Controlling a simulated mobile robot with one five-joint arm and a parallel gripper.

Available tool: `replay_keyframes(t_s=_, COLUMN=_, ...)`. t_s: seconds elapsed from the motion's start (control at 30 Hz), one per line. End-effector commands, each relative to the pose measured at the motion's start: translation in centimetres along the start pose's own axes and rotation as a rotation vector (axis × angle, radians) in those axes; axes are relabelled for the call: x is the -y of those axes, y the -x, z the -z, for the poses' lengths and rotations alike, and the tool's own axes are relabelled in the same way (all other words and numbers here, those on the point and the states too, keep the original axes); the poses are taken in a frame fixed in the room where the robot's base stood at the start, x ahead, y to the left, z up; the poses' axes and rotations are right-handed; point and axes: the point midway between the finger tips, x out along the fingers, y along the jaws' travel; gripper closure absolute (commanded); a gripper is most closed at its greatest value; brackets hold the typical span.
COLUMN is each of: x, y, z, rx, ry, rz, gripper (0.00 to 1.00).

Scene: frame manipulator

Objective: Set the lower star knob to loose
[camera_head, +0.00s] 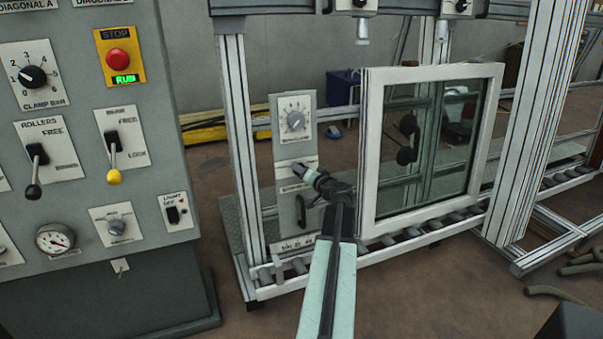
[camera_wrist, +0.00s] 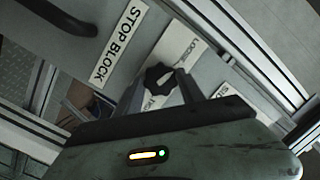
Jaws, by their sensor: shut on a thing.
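The lower star knob (camera_wrist: 158,77) is black and lobed, on a white plate (camera_wrist: 188,45) of the grey panel. One word on the plate looks like LOOSE; a second word is partly hidden by my gripper. I cannot tell which mark the knob points to. My gripper (camera_wrist: 160,93) has a finger on each side of the knob and is shut on it. In the head view my gripper (camera_head: 300,170) reaches the middle of the narrow panel (camera_head: 282,223) and hides most of the knob.
Above the knob is a grey dial (camera_head: 296,121). Below it is a black handle (camera_head: 301,212), near the STOP BLOCK label (camera_wrist: 122,42). A white-framed window (camera_head: 374,160) stands on rollers close to the right of my arm. A control cabinet (camera_head: 75,215) stands at the left.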

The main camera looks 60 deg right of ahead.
Motion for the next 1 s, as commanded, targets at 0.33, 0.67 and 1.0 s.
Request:
replay_keyframes(t_s=0.33, x=0.0, y=0.0, z=0.0, rx=0.0, ry=0.001, rz=0.0, gripper=0.33)
replay_keyframes(t_s=0.67, x=0.1, y=2.3, z=0.0, rx=-0.001, ry=0.0, rz=-0.001, gripper=0.33)
replay_keyframes(t_s=1.0, x=0.2, y=7.7, z=-0.1, rx=0.0, ry=0.0, rz=0.0, gripper=0.33)
